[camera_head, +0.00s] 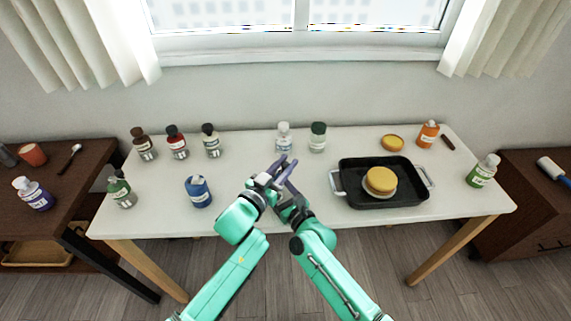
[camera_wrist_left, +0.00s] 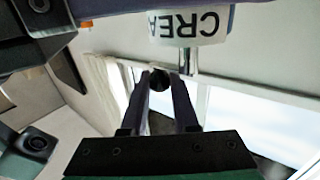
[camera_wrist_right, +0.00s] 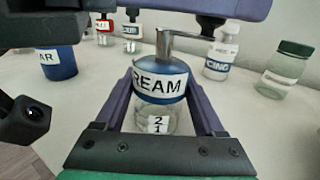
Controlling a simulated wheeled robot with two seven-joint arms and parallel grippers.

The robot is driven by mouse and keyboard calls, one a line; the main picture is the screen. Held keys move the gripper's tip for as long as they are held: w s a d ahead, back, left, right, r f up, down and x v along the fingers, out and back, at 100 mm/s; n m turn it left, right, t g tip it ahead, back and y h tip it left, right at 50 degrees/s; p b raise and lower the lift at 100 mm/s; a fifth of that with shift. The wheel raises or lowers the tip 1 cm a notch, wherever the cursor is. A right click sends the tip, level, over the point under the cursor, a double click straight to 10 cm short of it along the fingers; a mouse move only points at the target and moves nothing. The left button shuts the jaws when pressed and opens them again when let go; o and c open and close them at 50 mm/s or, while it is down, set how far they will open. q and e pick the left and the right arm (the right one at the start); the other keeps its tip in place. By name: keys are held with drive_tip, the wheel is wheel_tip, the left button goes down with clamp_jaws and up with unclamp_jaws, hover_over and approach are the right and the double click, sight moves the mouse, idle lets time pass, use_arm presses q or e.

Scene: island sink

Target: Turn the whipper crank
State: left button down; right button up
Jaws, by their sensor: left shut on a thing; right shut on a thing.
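The whipper (camera_wrist_right: 160,82) is a clear jar with a blue top and a white label reading "CREAM". It stands upright between the fingers of my right gripper (camera_wrist_right: 160,98), which is shut on it. A metal crank (camera_wrist_right: 185,35) rises from its top. My left gripper (camera_wrist_left: 160,78) is shut on the dark round crank knob (camera_wrist_left: 159,84), above the jar. The whipper's label also shows upside down in the left wrist view (camera_wrist_left: 190,25). In the head view my left gripper (camera_head: 278,172) and the right one meet over the table and mostly hide the whipper.
A black pan (camera_head: 350,166) holding a round yellow-topped item (camera_head: 380,181) stands to the right. A blue bottle (camera_head: 198,191) stands to the left. Several bottles line the back, including a green-capped one (camera_head: 318,137). The white table (camera_head: 255,142) has bare patches between them.

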use_arm(q)
drive_tip(key=m+g+h, duration=0.2)
drive_tip(key=shift+s+r+h, duration=0.1)
drive_tip(key=shift+s+h, duration=0.2)
drive_tip(key=shift+s+a+m+g+h, duration=0.1)
drive_tip(key=shift+s+m+g+h, duration=0.15)
drive_tip(key=shift+m+g+h, duration=0.8)
drive_tip(key=shift+s+a+m+g+h, duration=0.1)
drive_tip(key=shift+s+m+g+h, duration=0.15)
drive_tip(key=shift+m+g+h, duration=0.75)
drive_tip(key=shift+n+g+y, duration=0.25)
drive_tip(key=shift+g+y, duration=0.1)
drive_tip(key=shift+y, duration=0.2)
drive_tip(key=c, duration=0.7)
unclamp_jaws()
drive_tip(key=shift+o, duration=0.2)
drive_tip(key=shift+a, duration=0.1)
drive_tip(key=v, duration=1.2)
drive_tip(key=shift+s, duration=0.1)
